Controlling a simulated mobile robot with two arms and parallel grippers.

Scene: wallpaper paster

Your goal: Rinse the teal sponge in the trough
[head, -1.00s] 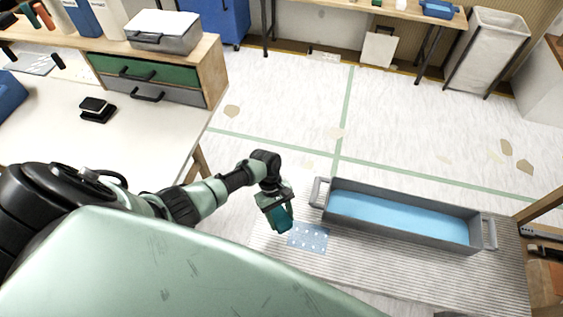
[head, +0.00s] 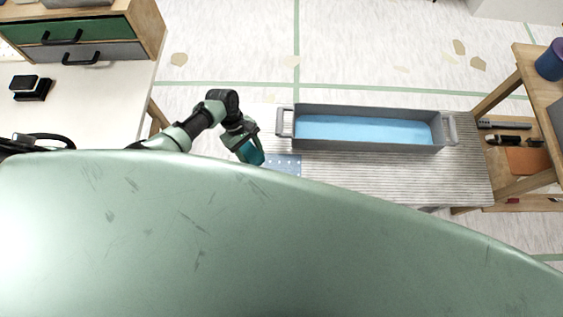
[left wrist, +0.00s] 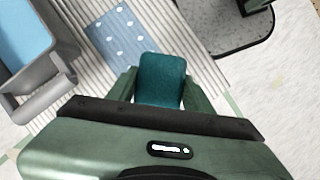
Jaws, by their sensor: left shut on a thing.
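The teal sponge (head: 250,152) is held in my left gripper (head: 247,140), above the ribbed bench and left of the trough. In the left wrist view the sponge (left wrist: 161,80) sits between the two fingers of the left gripper (left wrist: 160,92). The grey trough (head: 370,146) with light blue water (head: 365,129) stands on the bench, a handle at each end. The sponge is outside the trough, apart from its left handle (head: 285,122). In the left wrist view the trough (left wrist: 45,75) is at the upper left. My right gripper is not in view.
A blue dotted mat (head: 286,164) lies on the ribbed bench (head: 420,175) beside the trough. A white table (head: 90,115) with a drawer unit (head: 85,40) is at the left. A wooden shelf with tools (head: 510,140) stands at the right.

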